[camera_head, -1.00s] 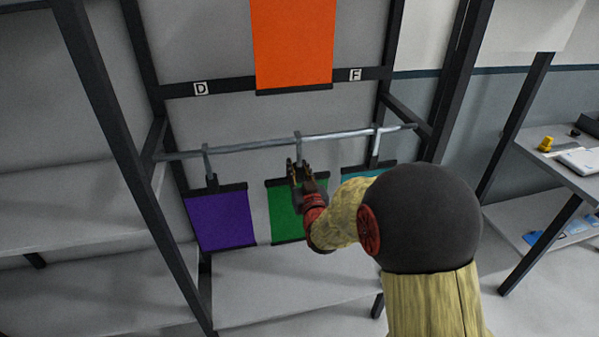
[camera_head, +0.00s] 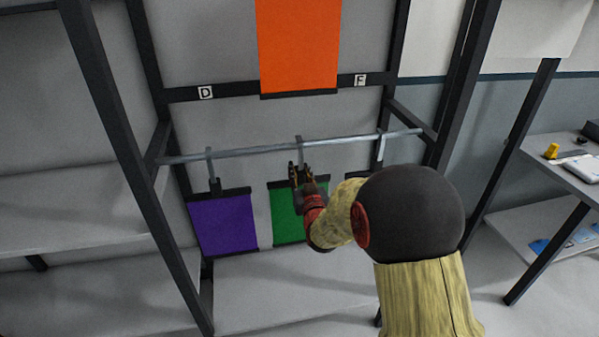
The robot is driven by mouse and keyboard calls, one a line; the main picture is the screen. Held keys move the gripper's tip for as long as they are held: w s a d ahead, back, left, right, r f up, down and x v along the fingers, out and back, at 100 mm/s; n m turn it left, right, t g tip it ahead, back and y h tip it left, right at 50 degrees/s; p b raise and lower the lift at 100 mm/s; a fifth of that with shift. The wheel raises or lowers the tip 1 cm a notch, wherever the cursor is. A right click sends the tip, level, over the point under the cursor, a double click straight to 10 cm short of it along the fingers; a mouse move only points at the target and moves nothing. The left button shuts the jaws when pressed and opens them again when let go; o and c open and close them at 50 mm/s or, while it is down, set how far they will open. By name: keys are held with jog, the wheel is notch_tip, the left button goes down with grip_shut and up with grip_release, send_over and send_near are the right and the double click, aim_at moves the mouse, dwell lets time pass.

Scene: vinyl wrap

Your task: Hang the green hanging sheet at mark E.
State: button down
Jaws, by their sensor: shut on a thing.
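The green hanging sheet (camera_head: 285,215) hangs upright below a hook at the middle of the metal rail (camera_head: 245,152). My gripper (camera_head: 297,172) is shut at the top of the green sheet, by its dark top bar and hook, and hides part of them. I cannot tell whether the hook still rests on the rail. Mark D (camera_head: 205,92) and a mark that looks like F (camera_head: 360,80) sit on the dark crossbar. Mark E is not visible; an orange sheet (camera_head: 298,45) covers the crossbar between D and F.
A purple sheet (camera_head: 222,222) hangs on the rail to the left. Another hook (camera_head: 381,146) is to the right, its sheet mostly hidden by my arm. Dark rack posts (camera_head: 110,130) stand at left and right. A side table (camera_head: 565,165) holds small items.

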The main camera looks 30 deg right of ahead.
jog(key=c, duration=1.4)
grip_release()
jog(key=shift+v, duration=6.05)
